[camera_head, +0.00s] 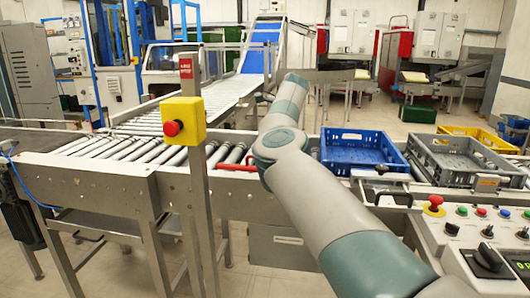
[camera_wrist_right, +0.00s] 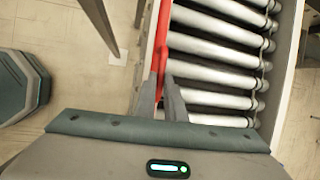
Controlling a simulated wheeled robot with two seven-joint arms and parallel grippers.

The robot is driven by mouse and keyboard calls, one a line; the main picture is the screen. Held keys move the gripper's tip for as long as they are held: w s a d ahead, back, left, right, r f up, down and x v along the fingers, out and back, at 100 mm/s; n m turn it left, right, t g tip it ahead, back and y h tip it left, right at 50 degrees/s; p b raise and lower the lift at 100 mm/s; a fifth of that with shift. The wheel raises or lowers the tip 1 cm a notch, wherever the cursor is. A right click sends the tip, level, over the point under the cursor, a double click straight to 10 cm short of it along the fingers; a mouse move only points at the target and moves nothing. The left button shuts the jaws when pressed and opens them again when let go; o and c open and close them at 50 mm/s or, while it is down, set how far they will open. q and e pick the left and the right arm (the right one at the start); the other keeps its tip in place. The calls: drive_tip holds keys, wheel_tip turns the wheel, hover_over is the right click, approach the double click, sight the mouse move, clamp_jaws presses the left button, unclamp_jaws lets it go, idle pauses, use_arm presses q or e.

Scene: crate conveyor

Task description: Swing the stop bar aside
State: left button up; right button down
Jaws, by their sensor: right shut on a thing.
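The red stop bar (camera_head: 238,167) shows in the head view at the near edge of the roller conveyor (camera_head: 95,150), left of my right arm's elbow, which hides its right part. In the right wrist view the stop bar (camera_wrist_right: 162,40) runs from the top edge down to my right gripper (camera_wrist_right: 168,98), along the side of the rollers. The right gripper's fingers are shut on the bar. My right gripper is hidden behind my arm in the head view. My left gripper is in neither view.
A blue crate (camera_head: 362,169) stands right of my arm, with a grey crate (camera_head: 462,178) beside it. A post with a yellow stop-button box (camera_head: 184,120) stands in front of the conveyor. A control panel (camera_head: 495,240) is at lower right.

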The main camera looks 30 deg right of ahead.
drive_tip(key=shift+a, duration=0.1)
drive_tip(key=c, duration=1.8)
unclamp_jaws()
drive_tip(key=shift+s, duration=0.1)
drive_tip(key=shift+r, duration=0.1)
drive_tip(key=shift+s+r, duration=0.15)
drive_tip(key=shift+r, duration=0.05)
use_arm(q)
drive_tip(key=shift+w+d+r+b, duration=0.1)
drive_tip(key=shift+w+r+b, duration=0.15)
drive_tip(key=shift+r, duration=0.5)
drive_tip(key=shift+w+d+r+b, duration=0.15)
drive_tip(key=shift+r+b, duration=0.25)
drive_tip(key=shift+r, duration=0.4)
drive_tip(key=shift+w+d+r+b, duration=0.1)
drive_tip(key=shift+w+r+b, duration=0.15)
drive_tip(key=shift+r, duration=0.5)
use_arm(e)
drive_tip(key=shift+v, duration=8.4)
